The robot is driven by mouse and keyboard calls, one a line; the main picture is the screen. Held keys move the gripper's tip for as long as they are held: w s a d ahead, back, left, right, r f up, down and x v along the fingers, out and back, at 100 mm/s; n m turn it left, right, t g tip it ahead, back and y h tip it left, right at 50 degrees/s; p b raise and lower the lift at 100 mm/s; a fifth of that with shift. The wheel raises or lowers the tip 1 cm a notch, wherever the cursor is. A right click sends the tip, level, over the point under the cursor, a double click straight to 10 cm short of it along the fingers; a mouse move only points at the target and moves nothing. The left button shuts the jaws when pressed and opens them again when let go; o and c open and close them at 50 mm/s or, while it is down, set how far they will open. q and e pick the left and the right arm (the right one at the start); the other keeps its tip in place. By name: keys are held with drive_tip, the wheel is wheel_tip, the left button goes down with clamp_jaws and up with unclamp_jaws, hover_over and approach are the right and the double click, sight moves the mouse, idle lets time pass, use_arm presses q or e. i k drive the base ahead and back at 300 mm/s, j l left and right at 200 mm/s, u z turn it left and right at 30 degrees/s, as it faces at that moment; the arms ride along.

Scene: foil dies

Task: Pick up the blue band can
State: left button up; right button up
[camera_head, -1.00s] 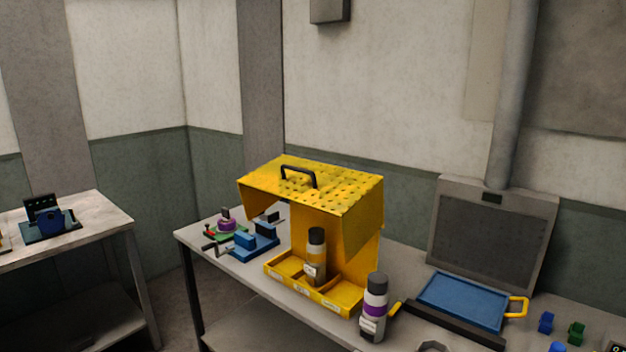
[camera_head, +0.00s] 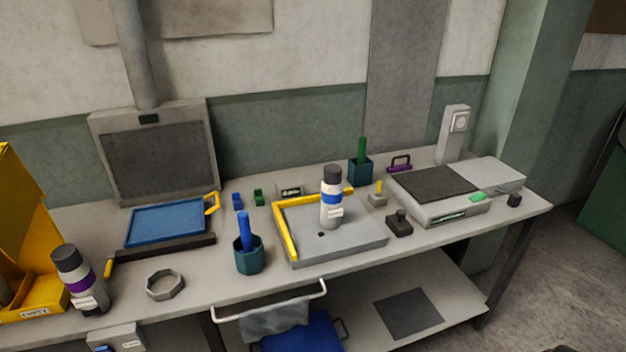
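The blue band can (camera_head: 331,197) is white with a dark grey cap, a blue band and a small white label. It stands upright on a grey plate (camera_head: 350,252) with a yellow corner fence, in the middle of the bench. The fence runs along the plate's left and back sides. Neither of my grippers is in view.
A purple band can (camera_head: 78,279) stands at the left beside a yellow rack (camera_head: 32,255). A teal cup with a blue handle (camera_head: 249,256) stands just left of the plate. A small black knobbed block (camera_head: 399,223) and a grey machine (camera_head: 438,194) are to the right.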

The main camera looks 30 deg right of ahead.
sight(331, 209)
drive_tip(key=z, duration=1.15)
